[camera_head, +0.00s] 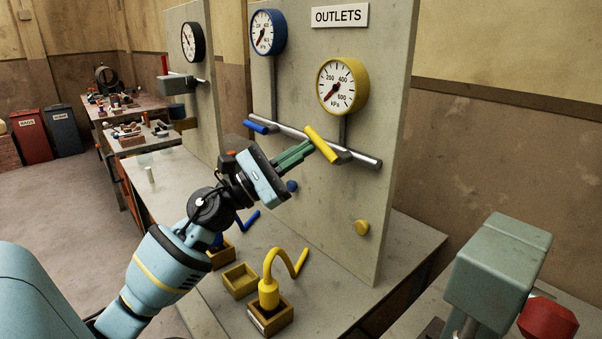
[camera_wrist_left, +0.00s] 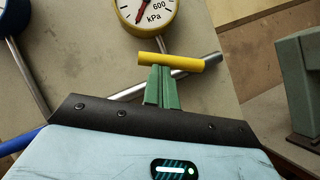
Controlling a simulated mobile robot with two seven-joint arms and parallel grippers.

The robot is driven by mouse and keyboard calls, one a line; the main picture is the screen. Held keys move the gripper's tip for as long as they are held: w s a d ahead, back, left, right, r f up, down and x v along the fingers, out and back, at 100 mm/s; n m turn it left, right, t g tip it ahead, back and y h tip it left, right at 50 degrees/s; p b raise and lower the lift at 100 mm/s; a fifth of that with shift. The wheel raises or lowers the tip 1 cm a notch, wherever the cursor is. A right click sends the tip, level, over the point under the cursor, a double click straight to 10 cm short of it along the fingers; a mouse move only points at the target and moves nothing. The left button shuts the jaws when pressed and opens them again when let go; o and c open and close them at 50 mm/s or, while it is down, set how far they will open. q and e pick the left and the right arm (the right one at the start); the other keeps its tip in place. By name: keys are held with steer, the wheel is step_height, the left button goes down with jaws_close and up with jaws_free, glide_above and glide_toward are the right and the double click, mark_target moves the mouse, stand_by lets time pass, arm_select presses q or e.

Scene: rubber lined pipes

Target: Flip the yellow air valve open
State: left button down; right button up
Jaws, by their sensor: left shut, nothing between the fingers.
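The yellow valve handle (camera_head: 321,145) sits on the metal pipe (camera_head: 360,158) below the yellow gauge (camera_head: 343,86) on the outlet panel. In the head view it slants down to the right, across the pipe. My left gripper (camera_head: 308,146) is shut, with its green fingertips at the handle and nothing between them. The left wrist view shows the yellow handle (camera_wrist_left: 170,60) just beyond the closed green fingers (camera_wrist_left: 161,88); they look close to or touching it, but contact is hard to tell. The yellow gauge needle points low left. My right gripper is not in view.
A blue valve handle (camera_head: 256,126) is left of it on the same pipe, under a blue gauge (camera_head: 268,32). A yellow hose (camera_head: 269,290) stands in a wooden box on the bench below. A green-grey machine (camera_head: 497,266) stands at the lower right.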

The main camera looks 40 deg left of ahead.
arm_select(q)
steer(key=m+g+b, duration=0.1)
steer(key=r+m+g+h+b, duration=0.1)
steer(key=m, duration=0.1)
steer(key=m+g+h+b, duration=0.1)
steer(key=m, duration=0.1)
steer(key=shift+d+r, duration=0.2)
steer(key=shift+r, duration=0.15)
steer(key=d+r+m+g, duration=0.1)
steer(key=m, duration=0.1)
steer(key=d+r+m+g+b, duration=0.1)
steer(key=m+g, duration=0.1)
steer(key=m, duration=0.1)
steer(key=r+m+g, duration=0.1)
steer(key=m, duration=0.2)
steer(key=shift+s+d+r+g+y, duration=0.1)
steer(key=shift+d+r+g+y, duration=0.2)
steer(key=shift+d+r+y, duration=0.1)
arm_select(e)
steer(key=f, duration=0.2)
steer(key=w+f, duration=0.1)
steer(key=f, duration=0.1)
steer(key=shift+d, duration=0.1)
arm_select(q)
steer(key=shift+s+f+b, duration=0.1)
steer(key=shift+b, duration=0.2)
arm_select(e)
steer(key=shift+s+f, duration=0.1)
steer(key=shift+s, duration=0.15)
